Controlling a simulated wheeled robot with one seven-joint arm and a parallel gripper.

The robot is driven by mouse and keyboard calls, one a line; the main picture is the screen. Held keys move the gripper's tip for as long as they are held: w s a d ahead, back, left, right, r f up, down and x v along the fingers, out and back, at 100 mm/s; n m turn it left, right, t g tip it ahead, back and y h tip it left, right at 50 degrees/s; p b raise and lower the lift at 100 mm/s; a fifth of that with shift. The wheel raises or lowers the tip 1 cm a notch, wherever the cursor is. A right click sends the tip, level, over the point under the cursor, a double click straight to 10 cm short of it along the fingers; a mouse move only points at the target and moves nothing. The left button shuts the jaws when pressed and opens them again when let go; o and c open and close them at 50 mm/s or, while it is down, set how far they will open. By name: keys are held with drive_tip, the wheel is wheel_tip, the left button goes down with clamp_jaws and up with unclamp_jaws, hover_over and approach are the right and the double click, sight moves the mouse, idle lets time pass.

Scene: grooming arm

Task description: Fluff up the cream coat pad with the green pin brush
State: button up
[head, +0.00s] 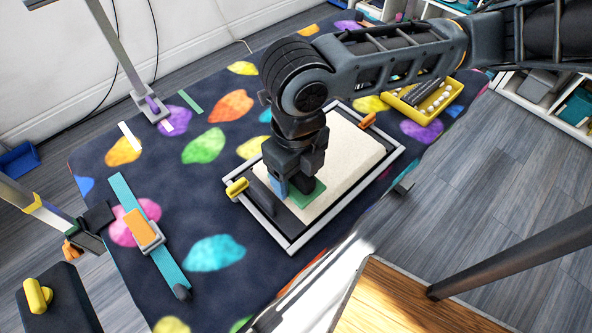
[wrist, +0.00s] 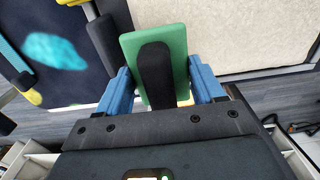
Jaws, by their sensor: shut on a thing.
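The cream coat pad (head: 345,160) lies in a light-rimmed frame on the patterned mat. My gripper (head: 290,186) points down over the near left part of the pad. It is shut on the green pin brush (head: 310,194). In the wrist view the brush (wrist: 181,47) shows its green back and dark handle between my two blue fingers (wrist: 160,85). The pad (wrist: 240,35) lies beyond it to the right. The pins are hidden beneath the brush. I cannot tell whether they touch the pad.
A yellow tray (head: 425,98) with a dark comb and white balls is at the far right of the mat. A teal strap with an orange block (head: 140,228) lies at left. A wooden surface (head: 400,300) is at front right. The dark mat (head: 215,220) left of the frame is clear.

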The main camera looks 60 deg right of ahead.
drive_tip(key=shift+f+b, duration=0.9)
drive_tip(key=shift+f, duration=0.1)
drive_tip(key=shift+s+d, duration=0.1)
drive_tip(key=shift+d, duration=0.3)
drive_tip(key=shift+s+d+b, duration=0.25)
drive_tip(key=shift+s+d, duration=0.05)
drive_tip(key=shift+d, duration=0.65)
drive_tip(key=shift+s+d+b, duration=0.3)
drive_tip(key=shift+d, duration=0.65)
drive_tip(key=shift+s+d+b, duration=0.25)
drive_tip(key=shift+s+d, duration=0.05)
drive_tip(key=shift+d, duration=0.65)
drive_tip(key=shift+d, duration=0.1)
drive_tip(key=shift+s+d, duration=0.3)
drive_tip(key=shift+d, duration=0.75)
drive_tip(key=shift+s+d, duration=0.35)
drive_tip(key=shift+d, duration=0.75)
drive_tip(key=shift+s+d, duration=0.3)
drive_tip(key=shift+d, duration=0.75)
drive_tip(key=shift+d, duration=0.1)
